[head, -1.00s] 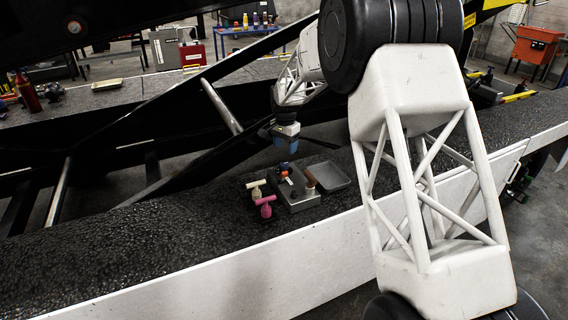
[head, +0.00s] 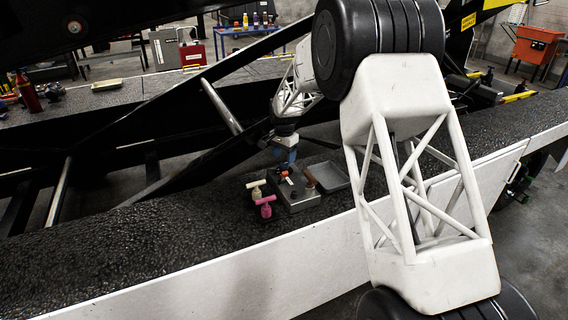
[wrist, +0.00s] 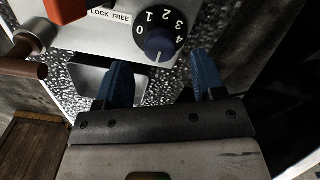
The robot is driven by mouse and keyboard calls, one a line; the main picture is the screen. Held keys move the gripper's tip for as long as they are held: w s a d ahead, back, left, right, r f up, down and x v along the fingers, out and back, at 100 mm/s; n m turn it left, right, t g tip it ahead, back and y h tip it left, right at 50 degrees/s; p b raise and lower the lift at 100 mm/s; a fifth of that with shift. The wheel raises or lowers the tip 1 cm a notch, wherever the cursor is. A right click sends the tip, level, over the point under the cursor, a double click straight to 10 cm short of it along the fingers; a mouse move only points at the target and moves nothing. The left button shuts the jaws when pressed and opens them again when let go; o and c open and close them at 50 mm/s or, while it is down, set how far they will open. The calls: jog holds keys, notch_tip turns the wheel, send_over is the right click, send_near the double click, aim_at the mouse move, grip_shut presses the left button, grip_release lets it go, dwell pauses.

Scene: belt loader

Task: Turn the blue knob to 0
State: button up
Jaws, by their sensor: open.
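The blue knob (wrist: 160,42) sits on a black dial (wrist: 168,22) numbered 0 to 4 in the wrist view. A small pale mark shows at its lower edge; I cannot tell its setting surely. The dial is on a grey control box (head: 298,198), which lies on the belt loader in the head view. My gripper (wrist: 160,62) is open, its two blue fingers apart and empty. In the wrist view the knob lies just beyond the fingertips, between their lines. In the head view my gripper (head: 286,155) is above the box's far side, and the knob is not clear there.
A red-orange part (wrist: 66,8) and a brown handle (wrist: 22,62) stand on the box, left of the knob. A "LOCK FREE" label (wrist: 110,16) is beside the dial. Pink (head: 265,206) and cream (head: 256,189) T-handles stand left of the box; a grey tray (head: 328,175) adjoins it at right.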

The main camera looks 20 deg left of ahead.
aim_at(284, 163)
jog(key=shift+f, duration=1.85)
jog(key=shift+c, duration=0.4)
jog(key=c, duration=0.8)
jog(key=shift+c, duration=0.2)
